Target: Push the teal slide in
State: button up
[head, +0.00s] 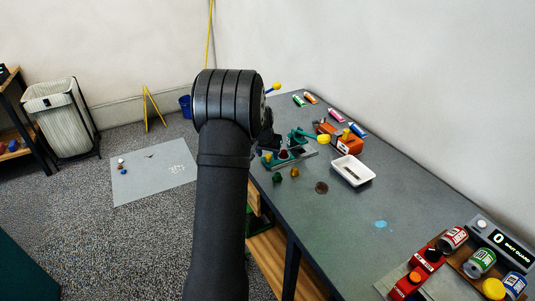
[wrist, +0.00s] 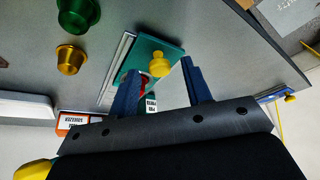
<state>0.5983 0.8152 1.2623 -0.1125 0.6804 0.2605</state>
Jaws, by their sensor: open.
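The teal slide (wrist: 146,47) is a flat plate with a yellow knob (wrist: 158,66) on it, beside a pale metal rail (wrist: 115,66) in the wrist view. My gripper (wrist: 159,65) is open, with its two blue fingers apart. The knob appears between the fingertips in the picture; I cannot tell whether either finger touches it. A little red shows beside the left finger. In the head view, teal parts (head: 299,136) show on the bench just right of my arm, which hides part of them.
In the head view, an orange device (head: 345,143), a white tray (head: 353,181) and a brown disc (head: 321,187) are nearby. The middle of the bench (head: 345,220) is mostly clear.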

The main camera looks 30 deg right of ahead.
jog(key=shift+f, duration=0.1)
grip_shut()
send_near(289, 152)
jog(key=x, duration=0.4)
jog(key=shift+f, duration=0.35)
grip_release()
jog(key=shift+d, duration=0.1)
jog(key=shift+f, duration=0.1)
jog(key=v, duration=1.7)
